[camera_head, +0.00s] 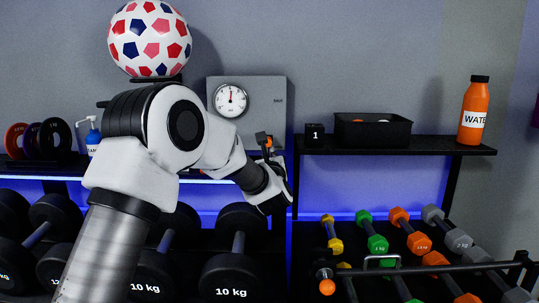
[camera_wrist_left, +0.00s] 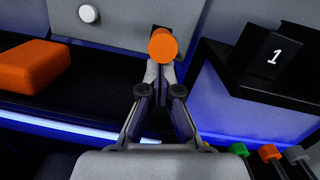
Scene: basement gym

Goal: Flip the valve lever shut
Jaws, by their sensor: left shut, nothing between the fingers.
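In the head view my wrist hides most of the fingers and the rest of the lever. The right gripper is not in view.
An orange block (camera_wrist_left: 32,62) lies on the shelf left of my fingers. A black box marked 1 (camera_head: 315,134), a black tray (camera_head: 372,131) and an orange water bottle (camera_head: 474,110) stand on the right shelf. Dumbbells fill the racks below. A patterned ball (camera_head: 150,40) sits upper left.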

